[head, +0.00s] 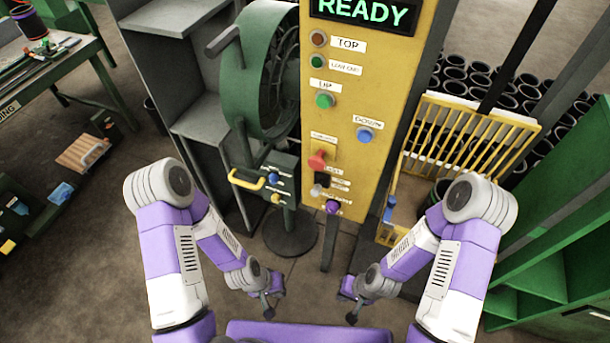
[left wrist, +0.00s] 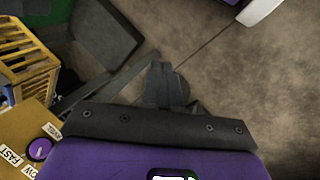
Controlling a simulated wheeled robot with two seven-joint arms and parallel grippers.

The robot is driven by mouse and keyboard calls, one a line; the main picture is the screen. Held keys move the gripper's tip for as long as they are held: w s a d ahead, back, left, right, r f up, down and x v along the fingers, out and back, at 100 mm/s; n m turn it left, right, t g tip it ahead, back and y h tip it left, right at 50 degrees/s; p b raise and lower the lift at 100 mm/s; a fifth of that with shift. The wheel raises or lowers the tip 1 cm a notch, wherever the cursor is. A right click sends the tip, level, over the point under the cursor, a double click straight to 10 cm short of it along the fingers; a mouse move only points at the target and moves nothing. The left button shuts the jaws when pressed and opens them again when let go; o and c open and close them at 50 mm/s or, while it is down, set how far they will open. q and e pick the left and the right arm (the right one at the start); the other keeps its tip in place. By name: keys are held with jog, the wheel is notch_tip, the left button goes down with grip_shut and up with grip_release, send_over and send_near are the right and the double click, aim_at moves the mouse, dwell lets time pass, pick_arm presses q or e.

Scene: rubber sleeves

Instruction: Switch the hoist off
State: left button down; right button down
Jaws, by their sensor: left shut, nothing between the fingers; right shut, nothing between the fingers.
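The yellow hoist panel (head: 372,85) stands upright in front of me, with its display (head: 365,13) reading READY in green. It carries a green UP button (head: 325,100), a blue DOWN button (head: 365,134), a red button (head: 317,160), a dark switch (head: 321,180) with a label too small to read, and a purple knob (head: 333,207). In the left wrist view the purple knob (left wrist: 40,149) sits beside FAST. My left gripper (head: 268,308) is shut and empty, below and left of the panel. My right gripper (head: 352,314) is shut and empty, below the panel's lower end.
A green fan (head: 262,70) stands left of the panel, with a small control box (head: 272,185) with a yellow handle below it. A yellow cage (head: 455,140) stands right of the panel. Green shelving (head: 550,270) is at far right. Floor between my arms and the panel is mostly clear.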

pick_arm(q)
jog(key=w+a+r+t+b, duration=0.25)
jog(key=w+r, duration=0.75)
jog(key=w, duration=0.5)
jog(key=w+r+h, duration=0.2)
jog(key=w+r, duration=0.1)
jog(key=r, duration=0.8)
jog(key=w+r+m+t+h+b, duration=0.1)
jog(key=w+r+h, duration=0.1)
jog(key=r, duration=0.9)
jog(key=shift+w+r, duration=0.4)
jog(key=shift+w, duration=0.45)
